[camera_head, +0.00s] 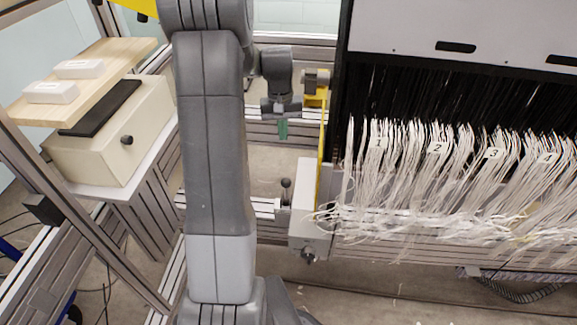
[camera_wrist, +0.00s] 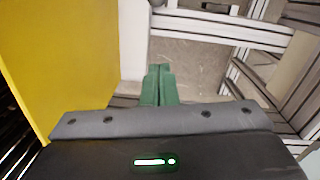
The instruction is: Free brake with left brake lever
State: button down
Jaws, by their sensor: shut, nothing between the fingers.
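A small lever with a round black knob (camera_head: 286,184) stands upright on an aluminium rail, left of the threads; I take it for the left brake lever. A pale grey box (camera_head: 305,205) is just right of it. My gripper (camera_head: 283,130) has green fingers and hangs above the lever, clearly apart from it. In the wrist view the fingers (camera_wrist: 160,85) are together with nothing between them. I cannot make out the lever's knob in the wrist view.
A yellow panel (camera_wrist: 65,60) is close on the left in the wrist view. White warp threads (camera_head: 430,180) hang at the right. A wooden shelf (camera_head: 100,60) with white blocks is at the left. Below the gripper, the space around the lever looks free.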

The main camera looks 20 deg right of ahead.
jog(key=shift+f, duration=0.15)
jog(key=b, duration=0.1)
send_near(286, 192)
jog(key=shift+w+d+f, duration=0.4)
jog(key=shift+w+f, duration=0.3)
jog(key=shift+f, duration=0.05)
jog(key=shift+w+d+f, duration=0.4)
jog(key=shift+w+f, duration=0.25)
jog(key=shift+f, duration=0.1)
jog(key=shift+s+b, duration=0.1)
jog(key=shift+b, duration=0.4)
